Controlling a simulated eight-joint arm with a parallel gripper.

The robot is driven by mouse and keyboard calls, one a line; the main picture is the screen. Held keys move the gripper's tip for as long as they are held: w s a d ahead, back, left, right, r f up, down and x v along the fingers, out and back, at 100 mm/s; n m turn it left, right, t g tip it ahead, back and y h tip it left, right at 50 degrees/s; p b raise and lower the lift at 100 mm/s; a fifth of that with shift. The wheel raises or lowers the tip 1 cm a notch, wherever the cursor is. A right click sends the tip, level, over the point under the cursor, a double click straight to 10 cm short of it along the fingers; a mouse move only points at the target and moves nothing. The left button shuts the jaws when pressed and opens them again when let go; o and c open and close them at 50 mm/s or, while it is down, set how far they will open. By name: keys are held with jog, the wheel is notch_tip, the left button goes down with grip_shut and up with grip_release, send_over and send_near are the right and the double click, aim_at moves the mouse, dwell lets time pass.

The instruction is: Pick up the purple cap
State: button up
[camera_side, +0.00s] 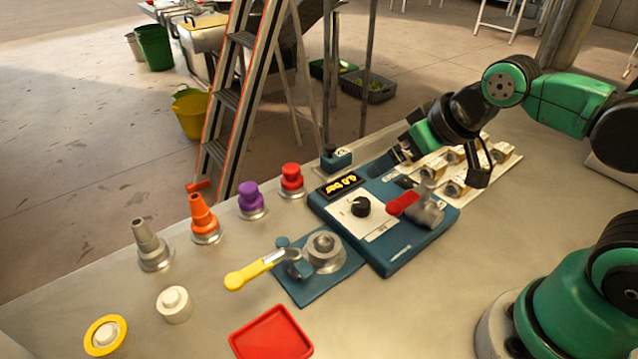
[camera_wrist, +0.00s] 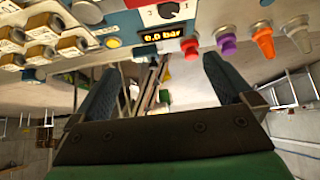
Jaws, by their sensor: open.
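The purple cap (camera_side: 250,195) sits upright on a silver round base in the back row of caps, between the orange cone cap and the red cap. It also shows in the wrist view (camera_wrist: 228,43), near the top right, beyond my right-hand finger. My gripper (camera_wrist: 161,66) is open, with two dark fingers spread wide and nothing between them. In the side view my gripper (camera_side: 398,157) hangs above the back of the blue control panel, well to the right of the purple cap and apart from it.
The red cap (camera_side: 291,177), orange cone cap (camera_side: 202,214) and grey cone cap (camera_side: 150,240) stand along the same row. The blue panel (camera_side: 420,247) has a display, a black knob and a red lever. A yellow-handled clamp (camera_side: 262,266) and red tray (camera_side: 271,335) lie nearer. A ladder (camera_side: 236,100) stands behind.

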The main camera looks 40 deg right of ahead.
jog(key=w+a+n+y, duration=0.1)
jog(key=w+a+n, duration=0.2)
jog(key=w, duration=0.3)
jog(key=n+g+y, duration=0.3)
jog(key=n+y, duration=0.1)
jog(key=n, duration=0.2)
send_near(256, 188)
jog(key=x, duration=0.6)
jog(key=shift+w+a+f, duration=0.1)
jog(key=shift+a+f, duration=0.15)
jog(key=shift+f, duration=0.1)
jog(key=shift+x, duration=2.85)
jog(key=shift+w+d, duration=0.1)
jog(key=c, duration=1.4)
